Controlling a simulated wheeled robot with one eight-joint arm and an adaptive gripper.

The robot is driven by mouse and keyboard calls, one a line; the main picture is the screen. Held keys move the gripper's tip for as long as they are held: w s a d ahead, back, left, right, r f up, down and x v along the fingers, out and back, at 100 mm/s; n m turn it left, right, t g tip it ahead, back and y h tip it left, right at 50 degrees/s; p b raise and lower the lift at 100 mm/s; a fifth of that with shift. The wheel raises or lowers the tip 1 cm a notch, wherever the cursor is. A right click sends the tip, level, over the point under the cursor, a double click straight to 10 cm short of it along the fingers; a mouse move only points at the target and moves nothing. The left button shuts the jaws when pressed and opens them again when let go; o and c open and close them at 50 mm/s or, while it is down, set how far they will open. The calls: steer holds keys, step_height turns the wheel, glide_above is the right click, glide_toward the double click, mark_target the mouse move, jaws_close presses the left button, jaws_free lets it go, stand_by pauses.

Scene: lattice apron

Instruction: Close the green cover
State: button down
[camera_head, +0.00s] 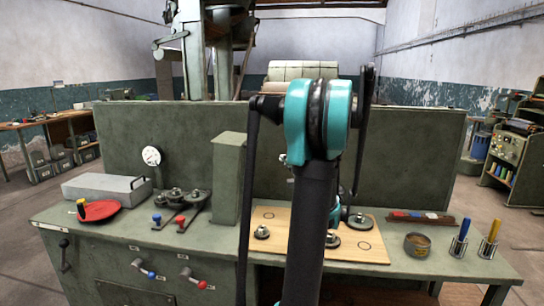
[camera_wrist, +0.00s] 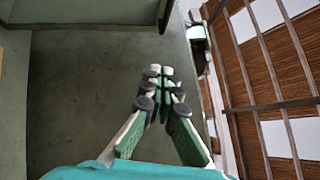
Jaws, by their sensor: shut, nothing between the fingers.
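I cannot pick out a green cover with certainty. A grey-green upright block (camera_head: 227,185) stands on the bench left of my arm, and a wide grey-green back panel (camera_head: 180,130) rises behind the bench. I cannot tell whether either is the cover, or see a hinge. In the wrist view my gripper (camera_wrist: 158,75) is shut and empty, with its fingertips together in front of a flat dark grey-green surface (camera_wrist: 80,100). I cannot tell whether they touch it. In the head view my arm hides my gripper.
The bench top (camera_head: 120,222) bears a grey box (camera_head: 105,188), a red dish (camera_head: 98,210), a dial gauge (camera_head: 151,156), a wooden board (camera_head: 285,222) with round metal parts, a round tin (camera_head: 417,245) and handled tools (camera_head: 461,236). Levers (camera_head: 195,280) stick out of its front.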

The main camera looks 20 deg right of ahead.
steer(key=a+x, duration=0.2)
steer(key=x, duration=0.9)
steer(key=shift+a+r, duration=0.3)
steer(key=shift+a, duration=0.15)
